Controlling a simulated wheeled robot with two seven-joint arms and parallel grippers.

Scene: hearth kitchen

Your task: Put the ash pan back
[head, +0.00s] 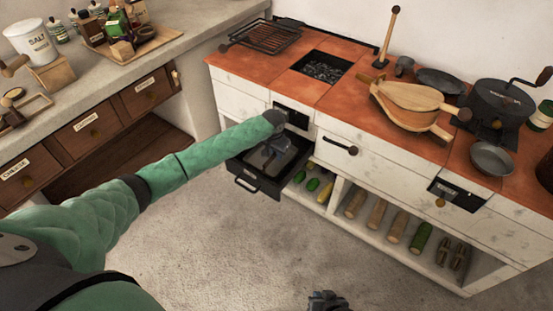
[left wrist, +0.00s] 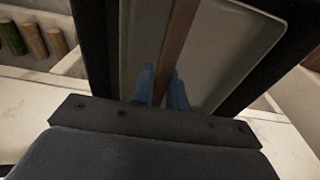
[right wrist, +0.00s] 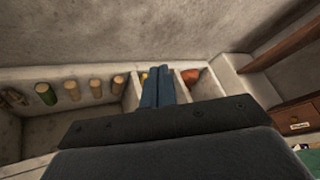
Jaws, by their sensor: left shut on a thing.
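The ash pan (head: 286,164) is a grey tray with a pale inside, within a dark pulled-out drawer (head: 252,182) at the stove's left front. My left gripper (head: 273,154) reaches down over it. In the left wrist view, the blue fingers (left wrist: 163,88) are shut on the pan's brown bar handle (left wrist: 178,40), and the pan's pale floor (left wrist: 225,50) shows behind. Whether the pan rests on the drawer bottom, I cannot tell. My right gripper (head: 328,300) is low at the picture's bottom edge, away from the pan. Its fingers (right wrist: 158,86) are together and empty.
The stove (head: 265,75) has an orange tiled top with a grate, bellows (head: 415,105) and pots. Open shelves below hold logs (head: 377,209) and vegetables (head: 312,184). A wooden-drawer counter (head: 105,113) stands at left. The floor (head: 240,240) in front is clear.

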